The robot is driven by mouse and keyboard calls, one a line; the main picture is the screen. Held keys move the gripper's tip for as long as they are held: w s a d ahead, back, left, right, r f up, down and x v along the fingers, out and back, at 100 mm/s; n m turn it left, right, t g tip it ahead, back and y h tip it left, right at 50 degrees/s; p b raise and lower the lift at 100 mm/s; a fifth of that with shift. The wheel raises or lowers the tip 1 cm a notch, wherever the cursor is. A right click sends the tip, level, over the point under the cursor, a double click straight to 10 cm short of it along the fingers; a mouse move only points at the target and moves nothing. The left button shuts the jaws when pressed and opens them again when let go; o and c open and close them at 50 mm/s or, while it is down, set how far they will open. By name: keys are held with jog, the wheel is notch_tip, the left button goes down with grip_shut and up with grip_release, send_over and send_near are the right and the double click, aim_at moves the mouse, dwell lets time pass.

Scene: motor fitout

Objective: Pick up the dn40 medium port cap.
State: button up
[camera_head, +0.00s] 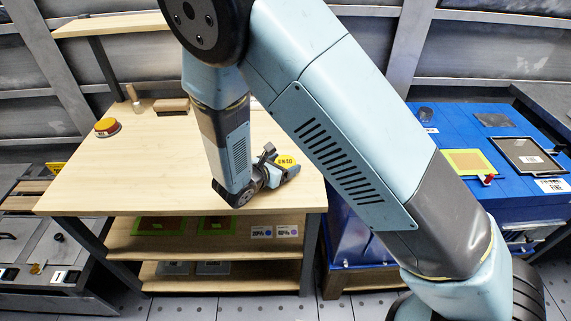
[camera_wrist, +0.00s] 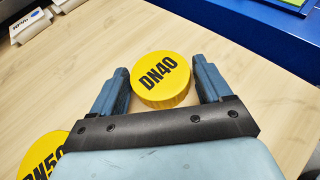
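The dn40 port cap is a round yellow disc marked "DN40" (camera_wrist: 161,80). It lies on the wooden table top between the two fingers of my gripper (camera_wrist: 161,78) in the wrist view. My gripper is open, with a finger on either side of the cap and a small gap showing at the right finger. Whether the left finger touches the cap I cannot tell. In the head view the yellow cap (camera_head: 286,160) shows beside my gripper (camera_head: 276,171) near the table's right side. A second yellow cap marked "DN50" (camera_wrist: 42,155) is partly hidden by my gripper.
A blue workbench (camera_head: 450,123) with trays stands to the right. A labelled item (camera_wrist: 32,27) lies at the wrist view's upper left.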

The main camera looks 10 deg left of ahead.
jog(key=c, duration=0.6)
jog(key=shift+r, duration=0.1)
jog(key=shift+c, duration=0.2)
